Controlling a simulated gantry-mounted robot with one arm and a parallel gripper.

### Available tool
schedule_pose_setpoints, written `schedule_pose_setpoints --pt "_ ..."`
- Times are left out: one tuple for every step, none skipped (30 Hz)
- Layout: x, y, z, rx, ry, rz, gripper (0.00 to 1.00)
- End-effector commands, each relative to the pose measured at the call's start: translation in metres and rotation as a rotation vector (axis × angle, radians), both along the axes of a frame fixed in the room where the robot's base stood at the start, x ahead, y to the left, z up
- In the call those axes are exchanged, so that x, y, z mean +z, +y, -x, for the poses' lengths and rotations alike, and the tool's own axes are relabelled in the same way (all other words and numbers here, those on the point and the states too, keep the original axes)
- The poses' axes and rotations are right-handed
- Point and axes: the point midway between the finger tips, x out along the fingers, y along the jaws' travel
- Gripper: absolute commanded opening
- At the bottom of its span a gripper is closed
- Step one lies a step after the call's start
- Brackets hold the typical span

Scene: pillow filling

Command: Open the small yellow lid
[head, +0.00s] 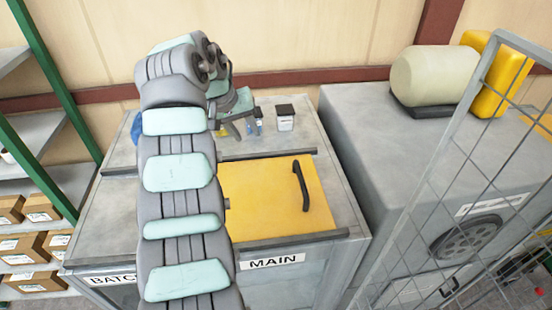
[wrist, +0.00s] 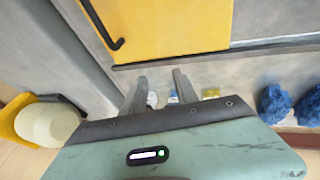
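A flat yellow lid (head: 265,195) with a black bar handle (head: 302,185) lies shut on the grey cabinet, above the MAIN label. It is the only lid clearly in view, and I cannot tell if it is the small one. My arm covers its left edge and much of the top above the BATCH label. In the wrist view the yellow lid (wrist: 175,25) and its handle (wrist: 100,25) show at the top. My gripper (wrist: 160,82) has its fingers apart with nothing held. It is over the cabinet's back ledge, away from the lid. In the head view the gripper is partly hidden.
A white container with a black lid (head: 285,117) and small bottles stand on the back ledge. Blue lumps (wrist: 275,103) show at the wrist view's right. A grey machine (head: 400,150) and a mesh fence (head: 480,150) stand right, shelves with boxes (head: 40,210) left.

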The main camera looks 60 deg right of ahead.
Motion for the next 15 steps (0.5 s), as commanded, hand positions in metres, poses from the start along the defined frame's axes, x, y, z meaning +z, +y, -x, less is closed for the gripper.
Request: schedule_pose_setpoints --pt "0.014 -0.008 0.038 -0.015 0.032 -0.071 0.36" --pt "0.017 -0.009 0.058 -0.015 0.052 -0.116 0.36" --pt "0.02 -0.009 0.078 -0.012 0.069 -0.165 0.36" --pt "0.02 -0.008 0.092 -0.009 0.082 -0.201 0.36" --pt "0.02 -0.007 0.103 -0.007 0.092 -0.231 0.36" --pt "0.021 -0.005 0.114 -0.002 0.1 -0.261 0.36" --pt "0.021 -0.005 0.121 0.002 0.104 -0.278 0.36" --pt "0.02 -0.004 0.125 0.003 0.106 -0.291 0.36" --pt "0.018 -0.003 0.13 0.006 0.109 -0.304 0.36" --pt "0.015 -0.003 0.132 0.007 0.11 -0.31 0.36" --pt "0.012 -0.003 0.133 0.006 0.111 -0.313 0.36" --pt "0.006 -0.003 0.134 0.007 0.112 -0.314 0.36" --pt "0.001 -0.004 0.135 0.007 0.112 -0.313 0.36" --pt "-0.005 -0.005 0.135 0.007 0.112 -0.312 0.36" --pt "-0.013 -0.006 0.136 0.007 0.113 -0.311 0.36"
